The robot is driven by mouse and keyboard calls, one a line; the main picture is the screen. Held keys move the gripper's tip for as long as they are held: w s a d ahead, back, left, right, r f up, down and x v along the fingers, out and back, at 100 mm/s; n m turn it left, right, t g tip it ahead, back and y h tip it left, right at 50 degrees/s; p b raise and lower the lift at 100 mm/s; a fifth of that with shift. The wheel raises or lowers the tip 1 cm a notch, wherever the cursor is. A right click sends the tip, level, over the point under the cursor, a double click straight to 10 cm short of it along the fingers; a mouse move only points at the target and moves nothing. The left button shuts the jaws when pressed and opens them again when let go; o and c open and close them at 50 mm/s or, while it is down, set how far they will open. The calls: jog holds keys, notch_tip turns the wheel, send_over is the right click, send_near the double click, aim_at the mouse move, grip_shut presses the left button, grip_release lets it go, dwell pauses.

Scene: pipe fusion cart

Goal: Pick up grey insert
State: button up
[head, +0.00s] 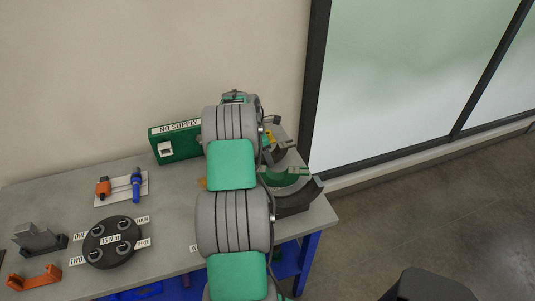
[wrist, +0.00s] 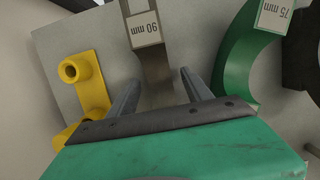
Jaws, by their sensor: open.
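The grey insert (wrist: 156,66) shows in the wrist view as a narrow grey piece with a white "90 mm" label, at the top centre. My gripper (wrist: 160,84) is open, with one finger to each side of the grey insert's lower part in the picture. I cannot tell whether the fingers are level with it or above it. No contact is visible. The green palm housing hides whatever is below. In the head view my own arm covers the gripper, and the grey insert cannot be made out clearly.
A green insert (wrist: 235,55) marked "75 mm" lies close on the right; it also shows in the head view (head: 284,177) near a dark clamp (head: 295,203). A yellow pegged bracket (wrist: 88,85) stands left. A green box (head: 177,144) and a black round holder (head: 112,242) share the grey tabletop.

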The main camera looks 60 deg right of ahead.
jog(key=shift+f, duration=0.15)
grip_shut()
dwell(0.5)
dwell(0.4)
